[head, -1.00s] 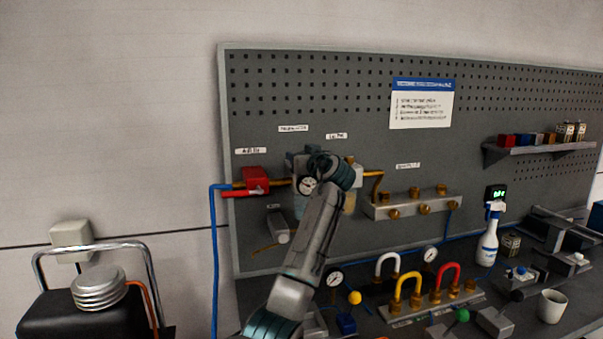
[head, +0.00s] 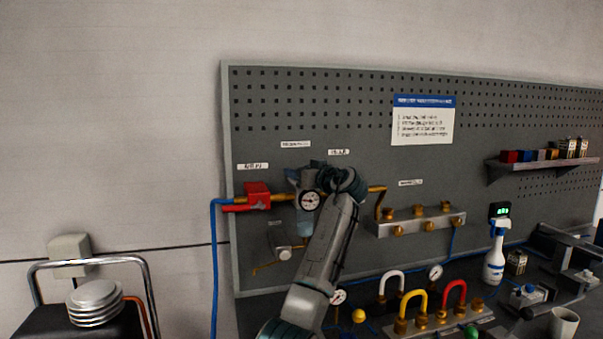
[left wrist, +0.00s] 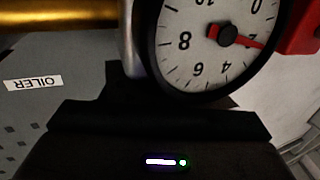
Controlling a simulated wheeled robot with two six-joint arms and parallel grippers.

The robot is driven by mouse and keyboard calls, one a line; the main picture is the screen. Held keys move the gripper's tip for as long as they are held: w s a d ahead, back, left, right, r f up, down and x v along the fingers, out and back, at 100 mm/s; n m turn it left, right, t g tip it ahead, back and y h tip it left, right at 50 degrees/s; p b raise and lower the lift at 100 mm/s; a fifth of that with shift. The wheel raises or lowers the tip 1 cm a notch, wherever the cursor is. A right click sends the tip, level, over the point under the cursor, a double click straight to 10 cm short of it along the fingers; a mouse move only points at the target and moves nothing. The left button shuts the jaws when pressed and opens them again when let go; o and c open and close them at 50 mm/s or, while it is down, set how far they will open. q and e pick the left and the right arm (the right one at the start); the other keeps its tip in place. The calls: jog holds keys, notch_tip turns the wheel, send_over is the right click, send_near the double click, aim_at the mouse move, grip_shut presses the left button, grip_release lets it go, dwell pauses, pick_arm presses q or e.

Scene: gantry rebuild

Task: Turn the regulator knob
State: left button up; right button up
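The regulator (head: 305,222) hangs on the brass pipe on the pegboard, with a clear bowl below and a round white gauge (head: 309,200) on its front. My left gripper (head: 322,174) is at the regulator's top, just above and right of the gauge. Its fingers and the knob are largely hidden by my wrist, so I cannot tell if they touch. In the left wrist view the gauge (left wrist: 212,42) is close and upside down, with a red needle. A dark gripper body fills the bottom, with no clear fingertips. My right gripper is not in view.
A red valve (head: 257,196) sits left of the regulator on the pipe. A brass-fitted manifold (head: 420,224) is to the right. The bench below holds hoses, gauges and a spray bottle (head: 495,255).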

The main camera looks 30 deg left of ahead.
pick_arm(q)
jog(key=shift+d, duration=0.15)
jog(key=shift+s+d+f+b, duration=0.15)
jog(key=shift+d+b, duration=0.15)
jog(key=b+v, duration=0.3)
jog(key=v, duration=0.7)
